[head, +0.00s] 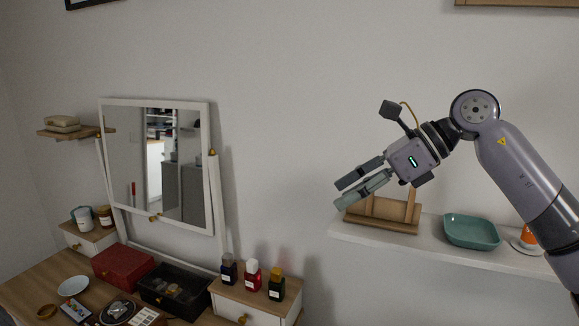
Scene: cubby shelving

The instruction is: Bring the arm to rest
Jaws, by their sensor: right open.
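My right gripper (345,194) is in the head view, right of centre, with its arm coming in from the right edge. Its two fingers point left and slightly down, spread apart with nothing between them. It is raised in front of the wall, overlapping the left end of a white wall shelf (400,242) and a wooden stand (382,223) on it. I cannot tell how far it is from the stand. My left gripper is not in view.
The shelf also holds a teal dish (471,232) and an orange item (528,237), partly behind my arm. At left, a dressing table bears a tilting mirror (160,165), small bottles (252,276), a red box (122,264) and a black box (174,288). The wall between is bare.

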